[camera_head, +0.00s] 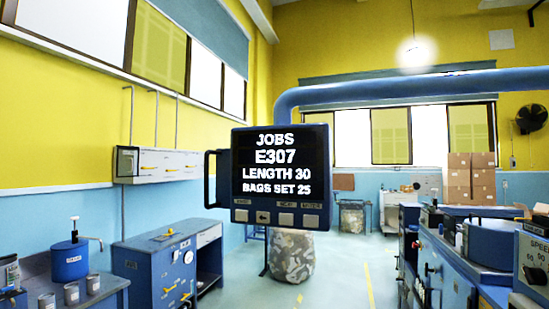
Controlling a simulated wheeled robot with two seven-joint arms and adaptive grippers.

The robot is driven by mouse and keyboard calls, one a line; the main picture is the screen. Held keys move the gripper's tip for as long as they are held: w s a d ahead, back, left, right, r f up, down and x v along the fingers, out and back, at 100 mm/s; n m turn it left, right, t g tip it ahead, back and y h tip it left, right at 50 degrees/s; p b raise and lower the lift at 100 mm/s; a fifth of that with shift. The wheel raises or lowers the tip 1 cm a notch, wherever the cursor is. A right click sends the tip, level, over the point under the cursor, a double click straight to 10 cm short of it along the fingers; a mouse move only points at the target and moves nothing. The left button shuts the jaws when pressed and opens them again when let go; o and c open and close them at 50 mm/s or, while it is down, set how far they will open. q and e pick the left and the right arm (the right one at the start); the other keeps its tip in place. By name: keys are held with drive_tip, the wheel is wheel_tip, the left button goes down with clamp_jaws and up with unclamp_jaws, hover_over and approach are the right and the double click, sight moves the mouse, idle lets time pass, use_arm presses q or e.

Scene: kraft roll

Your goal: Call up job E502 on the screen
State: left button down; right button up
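The screen (280,164) hangs on a blue pipe arm in the middle of the head view. It reads JOBS, E307, LENGTH 30, BAGS SET 25 in white on black. Below the text is a row of several small light buttons (262,217), one with a left arrow; the other labels are too small to read surely. A dark handle (211,178) is on the screen's left side. Neither of my grippers is in view.
A blue pipe (400,88) runs from the screen to the right. A blue cabinet (155,270) and a bench with a blue pump can (69,260) stand at left. Blue machinery (455,265) lines the right. Cardboard boxes (470,178) are stacked behind. Floor in the middle is open.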

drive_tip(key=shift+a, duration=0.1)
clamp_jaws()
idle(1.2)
